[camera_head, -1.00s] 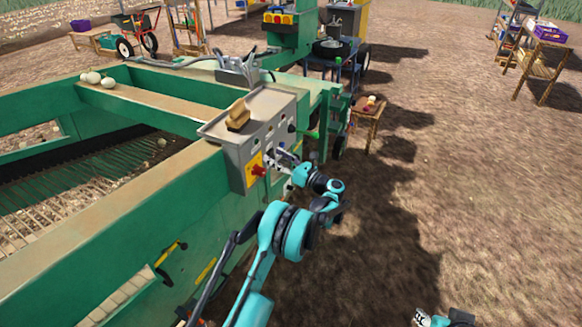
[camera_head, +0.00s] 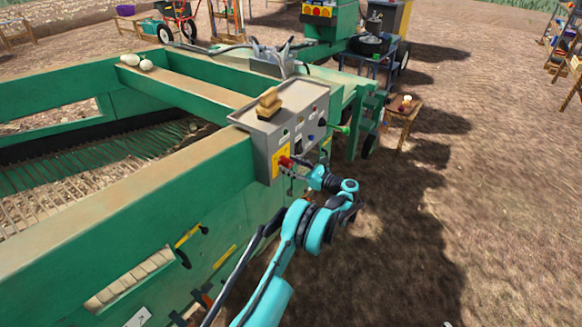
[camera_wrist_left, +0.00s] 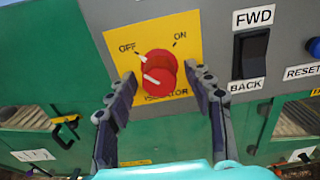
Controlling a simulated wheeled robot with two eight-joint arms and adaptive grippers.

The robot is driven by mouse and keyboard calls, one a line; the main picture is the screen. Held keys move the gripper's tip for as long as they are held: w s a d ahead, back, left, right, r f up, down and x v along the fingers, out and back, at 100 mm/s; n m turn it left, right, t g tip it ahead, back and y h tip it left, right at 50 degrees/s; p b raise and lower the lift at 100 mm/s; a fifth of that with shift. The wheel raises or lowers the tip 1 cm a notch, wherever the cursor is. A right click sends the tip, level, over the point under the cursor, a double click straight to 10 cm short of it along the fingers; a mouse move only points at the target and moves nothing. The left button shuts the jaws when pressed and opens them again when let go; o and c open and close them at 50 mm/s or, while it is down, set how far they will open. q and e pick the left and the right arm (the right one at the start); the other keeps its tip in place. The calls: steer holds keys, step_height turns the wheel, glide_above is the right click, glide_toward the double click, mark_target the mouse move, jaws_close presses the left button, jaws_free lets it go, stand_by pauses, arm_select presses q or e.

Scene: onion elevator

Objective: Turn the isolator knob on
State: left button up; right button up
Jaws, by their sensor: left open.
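The red isolator knob (camera_wrist_left: 158,72) sits on a yellow plate (camera_wrist_left: 185,28) marked OFF on the left and ON on the right. Its white pointer line is turned toward OFF. The knob also shows in the head view (camera_head: 286,162), on the near end of the grey control box (camera_head: 262,150). My left gripper (camera_wrist_left: 160,92) is open, with one finger on each side of the knob's lower part. I see a gap between each finger and the knob; contact cannot be seen. In the head view the left gripper (camera_head: 298,168) is small beside the knob. My right gripper is out of view.
A black FWD/BACK rocker switch (camera_wrist_left: 250,54) and a blue RESET button (camera_wrist_left: 314,47) are right of the knob. A wooden-handled brush (camera_head: 268,103) lies on top of the box. The green machine frame (camera_head: 120,205) stands left; open dirt lies right.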

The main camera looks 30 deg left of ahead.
arm_select(q)
steer(key=shift+c, duration=0.2)
steer(key=c, duration=1.1)
steer(key=shift+m, duration=0.3)
steer(key=m+b, duration=0.1)
steer(key=m, duration=0.2)
steer(key=shift+m+b, duration=0.3)
steer(key=m+b, duration=0.1)
steer(key=m, duration=0.3)
steer(key=shift+s+m, duration=0.1)
steer(key=shift+m, duration=0.2)
steer(key=m+b, duration=0.1)
steer(key=m, duration=0.3)
steer(key=shift+m, duration=0.3)
steer(key=shift+r+m, duration=0.15)
steer(key=shift+m, duration=2.15)
